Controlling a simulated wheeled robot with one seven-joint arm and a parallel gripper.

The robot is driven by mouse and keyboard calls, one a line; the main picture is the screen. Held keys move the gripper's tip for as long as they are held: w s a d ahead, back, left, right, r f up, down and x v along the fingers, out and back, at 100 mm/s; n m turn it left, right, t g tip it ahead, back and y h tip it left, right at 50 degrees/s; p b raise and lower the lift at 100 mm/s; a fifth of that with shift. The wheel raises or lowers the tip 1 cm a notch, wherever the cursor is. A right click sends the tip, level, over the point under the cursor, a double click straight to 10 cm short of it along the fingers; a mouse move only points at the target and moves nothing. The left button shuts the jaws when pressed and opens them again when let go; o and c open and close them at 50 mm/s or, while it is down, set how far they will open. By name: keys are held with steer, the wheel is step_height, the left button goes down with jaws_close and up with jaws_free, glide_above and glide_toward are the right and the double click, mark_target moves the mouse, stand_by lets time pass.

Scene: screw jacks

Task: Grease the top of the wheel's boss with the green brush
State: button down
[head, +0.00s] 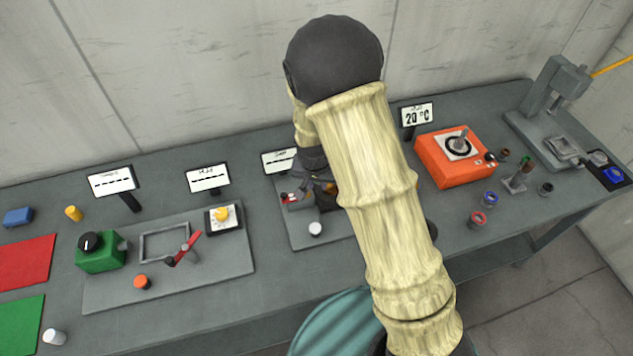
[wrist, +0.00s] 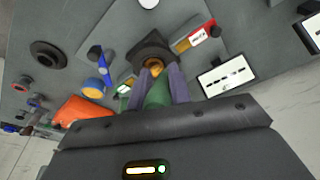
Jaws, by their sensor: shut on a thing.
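My gripper (wrist: 155,76) is shut on the green brush (wrist: 157,94); its green part shows between the two purple fingers in the wrist view. The fingers point at a dark block (wrist: 150,48) with a round brass-coloured part (wrist: 153,66) at its middle. I cannot tell whether the brush touches it, and the bristles are not clear. A dark round wheel-like disc (wrist: 48,55) with a raised centre lies apart, at the left of the wrist view. In the head view my arm hides most of the gripper, the brush and the block.
A red, yellow and white piece (wrist: 194,38) and a display (wrist: 226,76) are close right of the fingers. A blue-handled piece (wrist: 97,57) and a yellow-faced round part (wrist: 93,88) are left. In the head view an orange box (head: 452,168) stands right of my arm.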

steer(key=shift+w+d+r, duration=0.25)
steer(key=shift+d+r, duration=0.05)
steer(key=shift+d, duration=0.2)
steer(key=shift+w+d+r, duration=0.25)
steer(key=shift+d+r, duration=0.05)
steer(key=shift+d, duration=0.15)
steer(key=shift+w+d+r+p, duration=0.25)
steer(key=shift+d+r+p, duration=0.1)
steer(key=shift+d, duration=0.2)
steer(key=shift+w+d+r+p, duration=0.2)
steer(key=shift+d+r, duration=0.1)
steer(key=shift+d, duration=0.25)
steer(key=shift+s+d+f, duration=0.1)
steer(key=shift+s+d, duration=0.05)
steer(key=shift+s, duration=0.1)
